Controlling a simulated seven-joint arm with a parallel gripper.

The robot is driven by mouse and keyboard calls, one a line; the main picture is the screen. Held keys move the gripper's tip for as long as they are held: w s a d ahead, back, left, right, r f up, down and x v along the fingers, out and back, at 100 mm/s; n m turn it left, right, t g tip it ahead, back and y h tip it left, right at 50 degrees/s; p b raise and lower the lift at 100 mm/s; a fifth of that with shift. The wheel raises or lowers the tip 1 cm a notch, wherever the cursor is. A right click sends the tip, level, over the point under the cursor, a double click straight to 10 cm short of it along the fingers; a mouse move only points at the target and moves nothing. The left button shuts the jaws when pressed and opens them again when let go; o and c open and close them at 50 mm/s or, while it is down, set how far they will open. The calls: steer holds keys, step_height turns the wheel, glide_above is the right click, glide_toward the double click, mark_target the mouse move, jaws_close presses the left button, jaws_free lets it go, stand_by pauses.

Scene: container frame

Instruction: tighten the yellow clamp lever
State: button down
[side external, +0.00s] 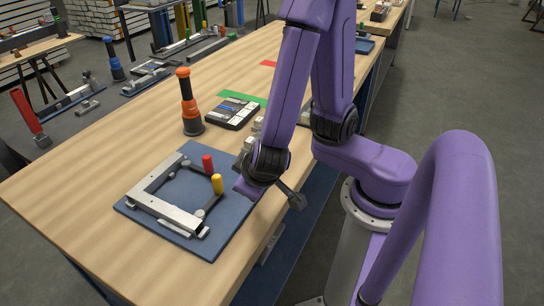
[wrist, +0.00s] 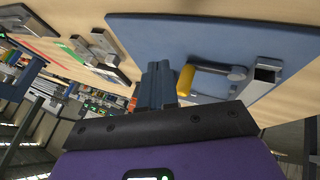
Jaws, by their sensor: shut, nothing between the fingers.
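The yellow clamp lever (side external: 217,184) stands at the right side of a metal clamp frame (side external: 166,213) on a blue board (side external: 232,224). In the wrist view its yellow handle (wrist: 186,79) joins a grey arm (wrist: 237,72). My gripper (wrist: 158,66) is shut and empty, its dark fingers just left of the yellow handle in that view. I cannot tell whether they touch it. In the side view the fingers are largely hidden by my wrist, right of the lever. A red-handled lever (side external: 207,163) stands just behind the yellow one.
An orange and black tool (side external: 190,103) stands upright behind the board. A black case (side external: 232,113) and a green sheet (side external: 243,98) lie farther back. The wooden table's (side external: 60,190) left part is clear. The board's right edge is near the table edge.

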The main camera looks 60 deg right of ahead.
steer(key=s+d+r+n+g+y, duration=0.4)
steer(key=s+r+n, duration=0.3)
steer(key=n, duration=0.5)
steer(key=shift+s+d+g+y, duration=0.3)
steer(key=shift+s+g+y, duration=0.35)
steer(key=shift+s, duration=0.45)
